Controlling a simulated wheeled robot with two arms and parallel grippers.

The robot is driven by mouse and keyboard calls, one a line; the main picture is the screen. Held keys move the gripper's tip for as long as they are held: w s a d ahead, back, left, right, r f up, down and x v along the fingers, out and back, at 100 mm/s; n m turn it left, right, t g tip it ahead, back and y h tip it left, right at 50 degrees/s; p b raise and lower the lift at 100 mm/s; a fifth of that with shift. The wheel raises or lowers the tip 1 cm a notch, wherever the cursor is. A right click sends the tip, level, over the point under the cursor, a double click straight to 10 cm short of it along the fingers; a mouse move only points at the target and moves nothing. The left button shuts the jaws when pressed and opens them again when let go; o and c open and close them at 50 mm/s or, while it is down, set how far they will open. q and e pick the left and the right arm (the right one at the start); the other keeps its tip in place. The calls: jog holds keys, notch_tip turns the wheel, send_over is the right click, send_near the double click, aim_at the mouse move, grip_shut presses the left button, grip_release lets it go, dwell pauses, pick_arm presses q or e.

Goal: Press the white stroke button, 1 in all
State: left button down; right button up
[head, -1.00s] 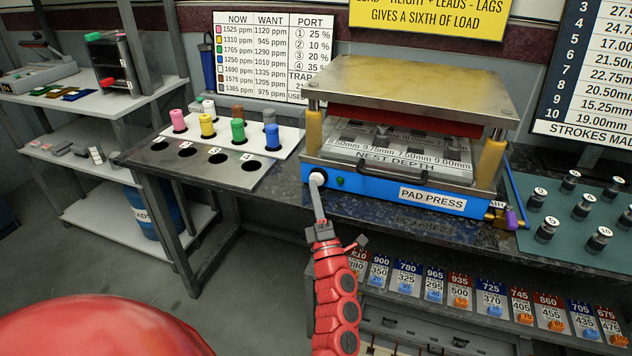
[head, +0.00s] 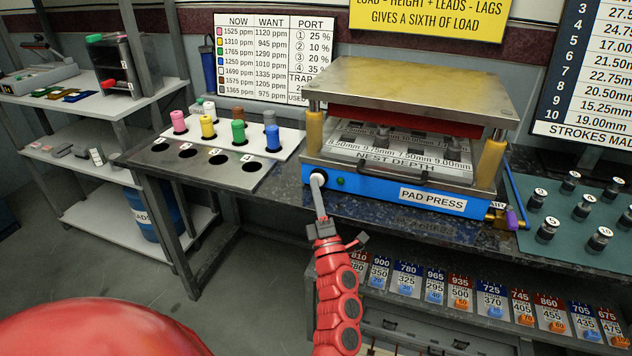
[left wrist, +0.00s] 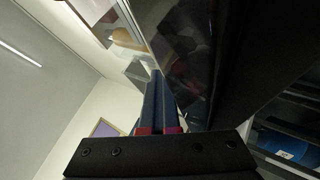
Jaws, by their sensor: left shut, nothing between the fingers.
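The pad press (head: 400,195) stands on the dark bench, with a blue front panel and a metal top plate. The white stroke button (head: 318,178) is at the left end of that panel, beside a small green light (head: 340,182). My left gripper (head: 318,190) reaches up from below with its fingers together and empty. Its fingertips are at the button and cover part of it; whether they touch or push it in, I cannot tell. The left wrist view shows the closed fingers (left wrist: 158,105), but not the button clearly. My right gripper is not in view.
A rack of coloured pegs (head: 240,137) stands left of the press. A green mat (head: 575,225) with several numbered weights lies to the right. Labelled cards (head: 440,285) fill a shelf below the bench edge. The floor at left is clear.

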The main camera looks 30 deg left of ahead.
aim_at(313, 207)
pick_arm(q)
jog(key=shift+w+d+f, duration=0.15)
jog(key=shift+w+f, duration=0.1)
jog(key=shift+w, duration=0.25)
dwell(0.8)
jog(key=shift+f+b, duration=0.1)
jog(key=shift+b, duration=0.2)
jog(key=shift+s+d+f, duration=0.1)
jog(key=shift+s+f, duration=0.1)
jog(key=shift+f, duration=0.2)
jog(key=shift+s+d+f+h+b, duration=0.15)
jog(key=shift+s+f+h+b, duration=0.15)
jog(key=shift+s, duration=0.15)
jog(key=shift+s+d, duration=0.15)
jog(key=shift+s, duration=0.6)
jog(key=shift+s+d, duration=0.1)
jog(key=shift+s, duration=0.6)
jog(key=shift+s+d+r, duration=0.1)
jog(key=shift+s+r, duration=0.15)
jog(key=shift+s, duration=0.7)
jog(key=shift+r, duration=0.15)
